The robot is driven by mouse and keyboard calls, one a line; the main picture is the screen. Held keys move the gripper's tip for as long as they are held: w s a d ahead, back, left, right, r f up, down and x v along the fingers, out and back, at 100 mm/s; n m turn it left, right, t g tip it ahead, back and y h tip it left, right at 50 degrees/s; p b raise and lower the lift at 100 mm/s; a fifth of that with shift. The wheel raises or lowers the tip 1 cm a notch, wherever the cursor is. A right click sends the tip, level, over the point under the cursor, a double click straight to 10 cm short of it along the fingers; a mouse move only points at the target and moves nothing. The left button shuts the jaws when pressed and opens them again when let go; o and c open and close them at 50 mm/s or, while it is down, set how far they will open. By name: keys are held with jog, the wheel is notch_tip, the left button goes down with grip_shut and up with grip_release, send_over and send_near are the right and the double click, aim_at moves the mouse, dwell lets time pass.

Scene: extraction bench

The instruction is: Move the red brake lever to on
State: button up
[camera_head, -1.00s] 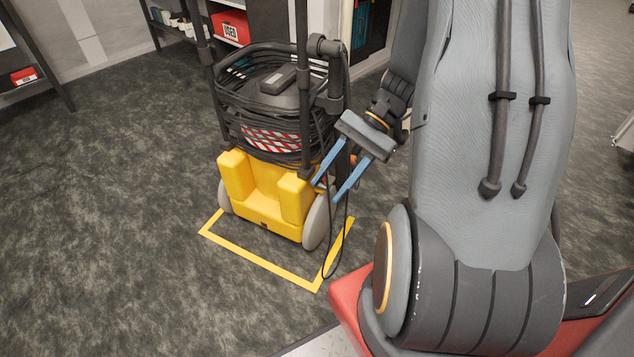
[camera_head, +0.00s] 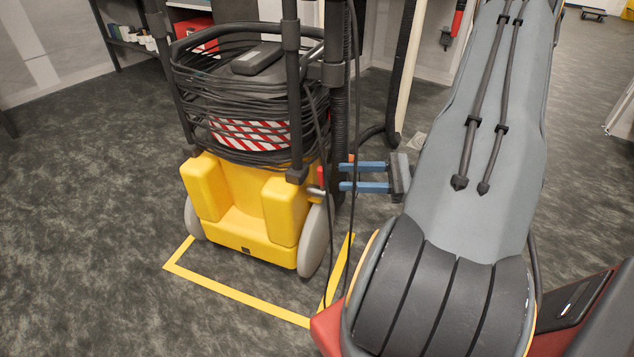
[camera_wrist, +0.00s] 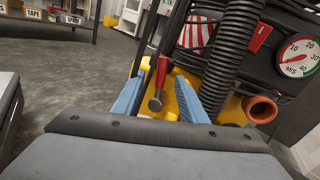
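The red brake lever (camera_head: 320,177) stands upright low on the right side of the yellow extraction cart (camera_head: 285,215), near the right wheel. In the wrist view the red lever (camera_wrist: 162,70) ends in a grey metal knob (camera_wrist: 155,104) and lies between my two blue fingers. My gripper (camera_head: 340,176) is open and empty, its fingers pointing left at the lever. In the head view the fingertips are just right of the lever, with a small gap. The wrist view also shows my gripper (camera_wrist: 160,80) spread around the lever's line. Contact cannot be told.
A black corrugated hose (camera_wrist: 232,45) runs close beside the right finger. A dial gauge (camera_wrist: 298,57), a red handle (camera_wrist: 261,37) and an orange pipe port (camera_wrist: 262,109) are to its right. Thin black cables hang near the fingers. Yellow floor tape (camera_head: 240,297) surrounds the cart.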

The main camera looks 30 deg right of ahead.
aim_at(321, 187)
jog(key=b+x, duration=0.2)
jog(key=x, duration=0.5)
jog(key=shift+w+a+f+b, duration=0.1)
jog(key=shift+w+a+b, duration=0.1)
jog(key=shift+w+b, duration=0.2)
jog(key=shift+c, duration=0.3)
grip_shut()
